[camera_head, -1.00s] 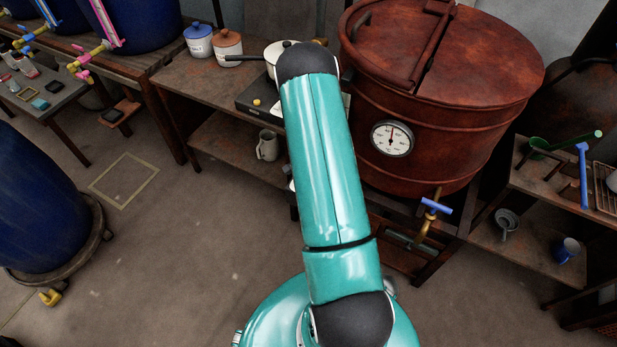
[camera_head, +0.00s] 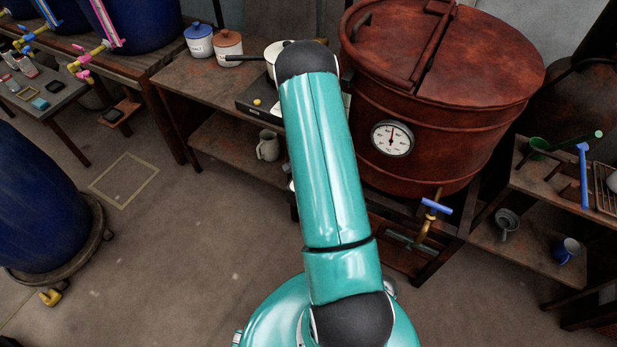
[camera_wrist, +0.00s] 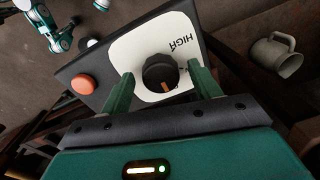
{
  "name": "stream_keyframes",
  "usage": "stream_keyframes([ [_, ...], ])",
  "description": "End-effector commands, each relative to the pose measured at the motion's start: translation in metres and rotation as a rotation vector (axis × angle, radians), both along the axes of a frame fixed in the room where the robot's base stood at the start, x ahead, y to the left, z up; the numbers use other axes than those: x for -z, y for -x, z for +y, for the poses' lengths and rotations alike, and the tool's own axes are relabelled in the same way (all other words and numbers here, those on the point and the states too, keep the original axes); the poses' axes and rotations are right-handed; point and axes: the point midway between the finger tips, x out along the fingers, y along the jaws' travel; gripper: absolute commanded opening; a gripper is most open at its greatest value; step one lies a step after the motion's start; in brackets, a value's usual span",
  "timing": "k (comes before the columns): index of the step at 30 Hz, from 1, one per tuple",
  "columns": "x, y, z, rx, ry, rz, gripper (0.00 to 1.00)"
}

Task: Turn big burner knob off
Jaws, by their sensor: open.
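In the wrist view a round black knob (camera_wrist: 159,73) with an orange pointer mark sits on a white panel marked "HIGH", which reads upside down. The pointer is toward the bottom of the picture. My gripper (camera_wrist: 162,76) is open, with one green finger on each side of the knob. I cannot tell whether the fingers touch it. An orange round button (camera_wrist: 83,84) is on the same dark burner front (camera_wrist: 90,60). In the head view the burner (camera_head: 250,97) is partly hidden behind my arm, and my gripper and the black knob are hidden there.
A white pot (camera_head: 273,58) is at the burner, beside two lidded jars (camera_head: 199,42) (camera_head: 228,48). A grey mug (camera_head: 268,146) stands on the lower shelf and shows in the wrist view (camera_wrist: 275,55). A large rusty vat (camera_head: 440,120) with a dial is right of my arm.

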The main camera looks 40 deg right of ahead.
Motion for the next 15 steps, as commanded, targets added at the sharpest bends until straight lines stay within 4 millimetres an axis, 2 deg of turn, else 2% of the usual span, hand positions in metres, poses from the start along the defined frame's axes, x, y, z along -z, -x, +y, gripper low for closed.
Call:
stream_keyframes([
  [15,-0.104,0.002,-0.001,0.0,0.002,-0.004,0.63],
])
